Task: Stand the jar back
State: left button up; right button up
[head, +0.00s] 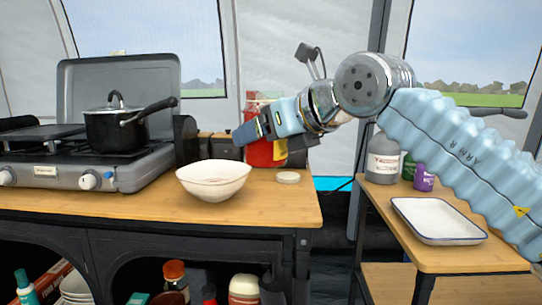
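On the shelf under the counter, a jar with an orange lid (174,271) stands upright, its lower part dark. I cannot tell which of these, if either, is the task's jar. My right gripper (246,134) is raised above the counter's right end, pointing left, in front of a red object. Its fingers are seen edge-on, so their opening is unclear and no held jar shows. My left gripper is not in view.
A white bowl (214,182) and a small pale disc (288,178) are on the counter (130,204). A stove (146,168) with a black pot (112,130) stands left. A white tray (437,220) and bottles (383,158) occupy the right table. Red object (262,153) stands behind my gripper.

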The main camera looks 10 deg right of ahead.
jog(key=w+d+f, duration=0.2)
jog(key=w+f, duration=0.1)
jog(key=w+d+f+p, duration=0.1)
jog(key=w+d+f, duration=0.1)
jog(key=w+f, duration=0.1)
jog(key=w+d+f, duration=0.2)
jog(key=w+f, duration=0.2)
jog(key=shift+d+f+p, duration=0.3)
jog(key=shift+d+f, duration=0.05)
jog(key=shift+d, duration=0.05)
jog(key=shift+f, duration=0.6)
